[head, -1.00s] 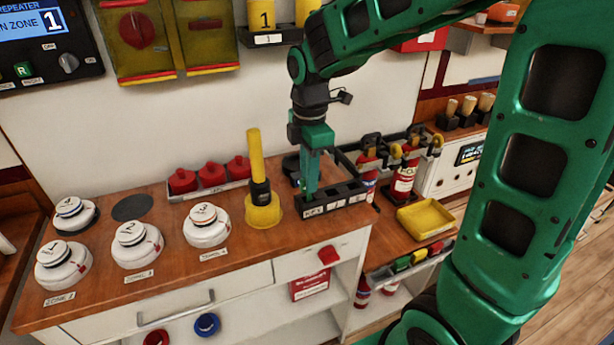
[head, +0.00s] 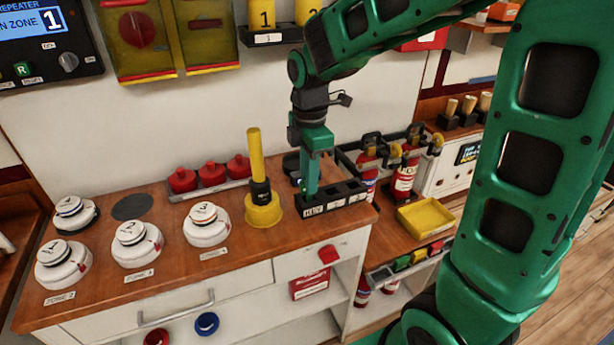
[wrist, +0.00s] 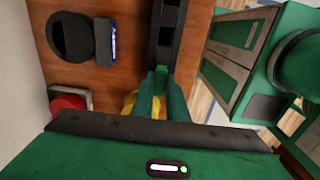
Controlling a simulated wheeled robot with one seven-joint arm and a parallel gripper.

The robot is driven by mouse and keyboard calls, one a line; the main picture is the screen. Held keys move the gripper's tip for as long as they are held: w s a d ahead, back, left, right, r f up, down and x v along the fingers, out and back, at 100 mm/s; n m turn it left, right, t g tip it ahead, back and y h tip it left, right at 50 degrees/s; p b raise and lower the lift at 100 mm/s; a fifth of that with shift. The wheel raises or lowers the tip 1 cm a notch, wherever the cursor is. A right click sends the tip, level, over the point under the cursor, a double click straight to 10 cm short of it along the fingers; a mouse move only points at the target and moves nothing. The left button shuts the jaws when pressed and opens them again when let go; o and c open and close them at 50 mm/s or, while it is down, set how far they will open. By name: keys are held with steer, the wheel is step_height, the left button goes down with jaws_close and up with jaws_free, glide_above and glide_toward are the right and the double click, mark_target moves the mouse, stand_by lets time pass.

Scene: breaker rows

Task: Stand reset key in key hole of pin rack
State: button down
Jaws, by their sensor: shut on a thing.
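The black pin rack (head: 345,200) lies along the right part of the wooden counter, with a row of holes in its top and a white label on its front. My gripper (head: 311,190) points straight down at the left end of the rack, fingertips low at its holes. In the wrist view the fingers (wrist: 160,90) stand together at the near end of the rack (wrist: 165,35). I cannot tell whether the key is in a hole.
A yellow tool with an upright handle (head: 262,205) stands close left of the rack. White detectors (head: 206,225) and red domes (head: 211,174) sit further left. A yellow tray (head: 426,218) and red extinguishers (head: 405,178) are on the right.

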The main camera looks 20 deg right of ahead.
steer(key=shift+f, duration=1.05)
steer(key=c, duration=1.7)
jaws_free()
steer(key=shift+o, duration=0.2)
step_height(320, 180, up, 11)
steer(key=shift+w+f, duration=0.1)
steer(key=s+d+f+m, duration=0.3)
steer(key=s+d+m, duration=0.5)
steer(key=s+m, duration=0.3)
steer(key=s+d+f+m, duration=0.4)
steer(key=s+d+m, duration=0.5)
steer(key=s+m, duration=0.3)
steer(key=shift+s+d+f+m, duration=0.2)
steer(key=shift+f+m, duration=0.05)
steer(key=shift+m, duration=0.45)
